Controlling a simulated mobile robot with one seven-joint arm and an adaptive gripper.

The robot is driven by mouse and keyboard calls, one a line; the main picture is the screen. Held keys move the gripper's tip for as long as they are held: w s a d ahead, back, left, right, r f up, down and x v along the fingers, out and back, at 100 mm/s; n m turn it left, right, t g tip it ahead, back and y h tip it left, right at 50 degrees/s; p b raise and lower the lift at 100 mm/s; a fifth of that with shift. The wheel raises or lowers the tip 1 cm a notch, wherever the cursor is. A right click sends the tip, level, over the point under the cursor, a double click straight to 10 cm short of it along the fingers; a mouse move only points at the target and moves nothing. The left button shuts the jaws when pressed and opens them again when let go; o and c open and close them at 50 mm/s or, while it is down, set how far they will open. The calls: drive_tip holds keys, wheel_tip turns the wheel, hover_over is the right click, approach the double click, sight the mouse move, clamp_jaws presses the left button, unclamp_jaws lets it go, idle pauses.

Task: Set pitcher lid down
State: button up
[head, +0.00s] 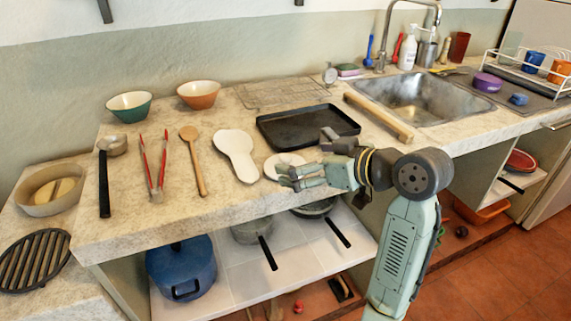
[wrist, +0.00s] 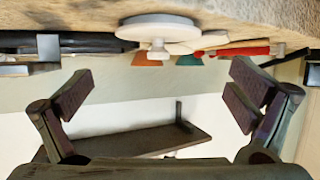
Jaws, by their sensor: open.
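The pitcher lid (head: 283,163) is a white disc near the counter's front edge, between the white spoon rest and the black tray. My gripper (head: 287,178) is in front of it and partly covers it. In the wrist view, which is upside down, the lid (wrist: 157,22) lies flat on the counter with its knob pointing up. My gripper (wrist: 160,85) is open, its two dark-padded fingers wide apart with nothing between them. The lid is ahead of the fingers and apart from them.
The white spoon rest (head: 236,153) is left of the lid and the black tray (head: 307,127) is behind it. A wooden spoon (head: 194,165) and red tongs (head: 155,170) lie farther left. A rolling pin (head: 378,116) lies right, before the sink (head: 425,98). Pans sit on the shelf below.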

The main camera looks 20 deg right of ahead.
sight(288, 158)
drive_tip(key=shift+p+x, duration=0.9)
drive_tip(key=shift+x, duration=2.3)
drive_tip(key=shift+d, duration=0.1)
drive_tip(key=shift+c, duration=0.4)
drive_tip(key=c, duration=1.7)
drive_tip(key=shift+r, duration=0.1)
